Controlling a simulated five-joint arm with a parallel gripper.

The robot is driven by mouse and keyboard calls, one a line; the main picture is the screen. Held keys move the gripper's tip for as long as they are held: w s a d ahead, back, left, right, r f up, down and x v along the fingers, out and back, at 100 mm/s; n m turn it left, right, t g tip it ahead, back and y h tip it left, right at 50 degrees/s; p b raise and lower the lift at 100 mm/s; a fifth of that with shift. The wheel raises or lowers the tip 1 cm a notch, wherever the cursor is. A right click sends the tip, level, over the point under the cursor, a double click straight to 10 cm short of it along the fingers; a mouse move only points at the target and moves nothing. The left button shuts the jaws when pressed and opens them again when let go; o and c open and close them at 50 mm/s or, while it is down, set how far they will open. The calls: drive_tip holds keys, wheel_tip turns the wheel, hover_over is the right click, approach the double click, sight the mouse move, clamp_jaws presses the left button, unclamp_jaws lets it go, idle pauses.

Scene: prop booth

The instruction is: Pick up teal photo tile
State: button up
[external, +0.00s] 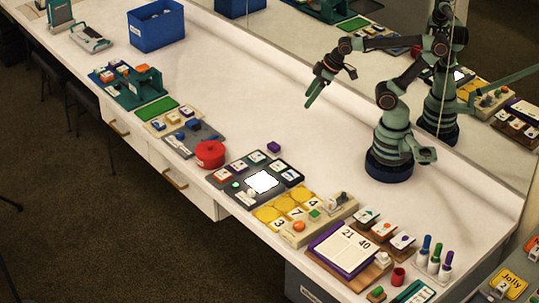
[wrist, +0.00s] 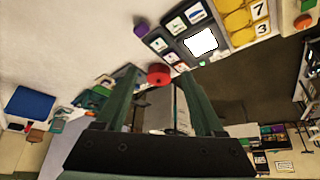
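A dark board (external: 281,187) near the front edge of the counter holds several small picture tiles (external: 256,157) around a bright white square (external: 262,181). The tiles are too small for me to tell which one is teal. In the wrist view the same tiles (wrist: 175,26) and white square (wrist: 201,42) are near the top, right of centre. My gripper (external: 311,97) is in the air over the counter, behind and to the right of the board. In the wrist view its two fingers (wrist: 158,75) stand apart with nothing between them.
A red round pot (external: 210,154) stands left of the board, and a small purple block (external: 274,147) lies behind it. Yellow number tiles (external: 279,211) are to its right. A blue bin (external: 156,27) is at the far left. The middle of the counter is clear; a mirror lines the back.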

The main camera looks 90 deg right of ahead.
drive_tip(key=m+g, duration=0.6)
drive_tip(key=m, duration=0.3)
hover_over(254, 155)
drive_tip(key=f, duration=1.9)
drive_tip(key=shift+w+d, duration=0.15)
drive_tip(key=shift+w, duration=0.05)
drive_tip(key=shift+s+a+f, duration=0.1)
drive_tip(key=shift+s+f, duration=0.05)
drive_tip(key=shift+f, duration=1.25)
drive_tip(key=shift+s+a+f, duration=0.1)
drive_tip(key=shift+s+f, duration=0.05)
drive_tip(key=shift+f, duration=1.2)
drive_tip(key=c, duration=1)
